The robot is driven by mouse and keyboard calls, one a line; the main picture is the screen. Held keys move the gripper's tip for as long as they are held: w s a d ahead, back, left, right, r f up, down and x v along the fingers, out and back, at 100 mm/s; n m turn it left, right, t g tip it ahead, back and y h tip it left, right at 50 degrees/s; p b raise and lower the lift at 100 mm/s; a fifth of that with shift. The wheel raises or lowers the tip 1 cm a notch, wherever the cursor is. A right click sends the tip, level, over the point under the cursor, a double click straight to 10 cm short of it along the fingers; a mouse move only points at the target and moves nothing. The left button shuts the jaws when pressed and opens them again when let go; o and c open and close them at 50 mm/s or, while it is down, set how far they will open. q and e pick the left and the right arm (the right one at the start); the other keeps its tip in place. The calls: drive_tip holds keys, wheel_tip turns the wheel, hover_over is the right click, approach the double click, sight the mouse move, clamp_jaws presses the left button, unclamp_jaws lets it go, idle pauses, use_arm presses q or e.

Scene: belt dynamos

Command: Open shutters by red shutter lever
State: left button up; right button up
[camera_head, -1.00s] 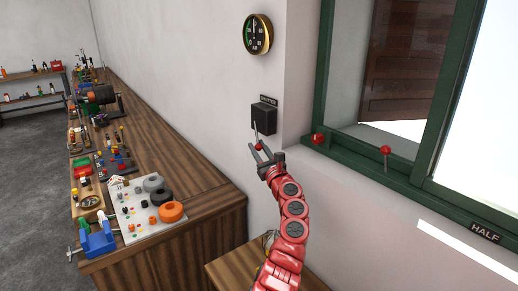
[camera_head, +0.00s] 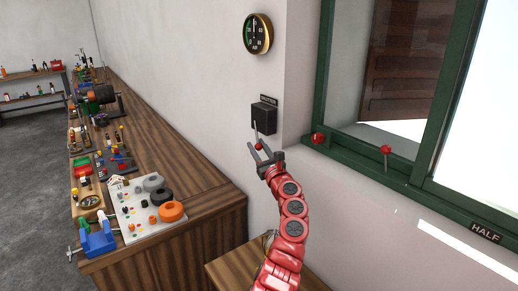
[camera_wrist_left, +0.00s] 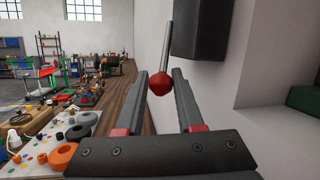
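The shutter lever is a thin metal rod with a red ball (camera_head: 259,146) at its lower end. It hangs from a black box (camera_head: 264,117) on the wall, under a small label. My left gripper (camera_head: 261,154) is at the lever, its two fingers open on either side of the ball. In the left wrist view the red ball (camera_wrist_left: 160,84) sits between the fingertips, with a gap visible to at least one finger. The window shutter (camera_head: 404,66) is a dark brown panel behind the glass. My right gripper is not in view.
A green window frame (camera_head: 322,90) with two red knobs (camera_head: 318,138) is at the right, with a HALF label (camera_head: 485,233) on its sill. A round gauge (camera_head: 258,34) hangs above the box. A cluttered wooden bench (camera_head: 190,160) runs along the wall at left.

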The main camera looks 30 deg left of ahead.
use_arm(q)
drive_tip(key=o, duration=0.4)
drive_tip(key=shift+s+a, duration=0.1)
drive_tip(key=shift+a, duration=0.25)
drive_tip(key=shift+c, duration=0.2)
drive_tip(key=shift+d, duration=0.1)
drive_tip(key=shift+d, duration=0.15)
drive_tip(key=shift+d+f, duration=0.1)
drive_tip(key=shift+d, duration=0.05)
drive_tip(key=b+v, duration=0.2)
drive_tip(key=v, duration=1.5)
